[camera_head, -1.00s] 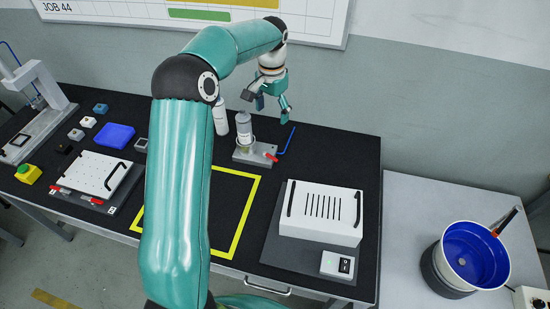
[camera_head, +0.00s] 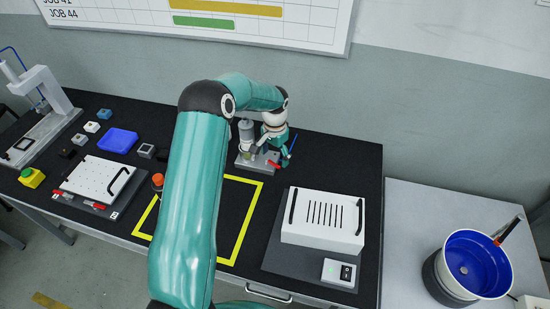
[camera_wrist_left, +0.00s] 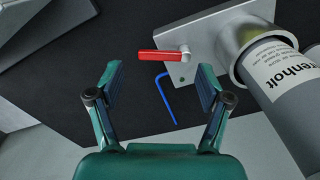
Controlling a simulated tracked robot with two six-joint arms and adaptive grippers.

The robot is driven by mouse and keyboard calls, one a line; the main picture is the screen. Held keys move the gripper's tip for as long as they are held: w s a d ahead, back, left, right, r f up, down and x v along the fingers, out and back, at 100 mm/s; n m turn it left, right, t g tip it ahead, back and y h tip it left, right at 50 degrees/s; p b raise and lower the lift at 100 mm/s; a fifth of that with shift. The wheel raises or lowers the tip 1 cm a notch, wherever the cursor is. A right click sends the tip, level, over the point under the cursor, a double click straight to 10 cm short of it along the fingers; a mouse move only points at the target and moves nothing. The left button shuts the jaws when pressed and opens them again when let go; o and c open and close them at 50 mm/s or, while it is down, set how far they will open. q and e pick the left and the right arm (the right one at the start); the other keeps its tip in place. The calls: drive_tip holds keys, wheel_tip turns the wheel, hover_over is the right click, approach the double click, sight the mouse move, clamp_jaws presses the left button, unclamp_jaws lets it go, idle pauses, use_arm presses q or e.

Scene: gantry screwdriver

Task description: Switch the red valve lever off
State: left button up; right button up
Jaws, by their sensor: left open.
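The red valve lever (camera_head: 274,165) sits at the front right of a grey fixture (camera_head: 243,162) that carries an upright, labelled grey cylinder (camera_head: 246,134). My left gripper (camera_head: 277,152) is low beside the fixture, close to the lever, and partly covers that area. In the left wrist view the red lever (camera_wrist_left: 163,55) lies crosswise just beyond the open, empty fingers (camera_wrist_left: 161,80). Its pivot end is on the grey plate (camera_wrist_left: 198,48) next to the cylinder (camera_wrist_left: 280,72). I cannot tell whether a finger touches the lever. My right gripper is out of view.
A bent blue rod (camera_head: 292,146) stands right of the fixture; it shows between the fingers in the wrist view (camera_wrist_left: 163,100). A white vented box (camera_head: 322,218) is at front right. A yellow-taped square (camera_head: 249,215) lies in front of the fixture. A blue pan (camera_head: 470,268) is far right.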

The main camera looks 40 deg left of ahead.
sight(273, 165)
use_arm(q)
drive_tip(key=shift+f, duration=1.1)
drive_tip(key=shift+s+d, duration=0.1)
drive_tip(key=shift+d, duration=0.05)
drive_tip(key=c, duration=1.2)
drive_tip(key=shift+o, duration=0.2)
drive_tip(key=shift+f, duration=0.1)
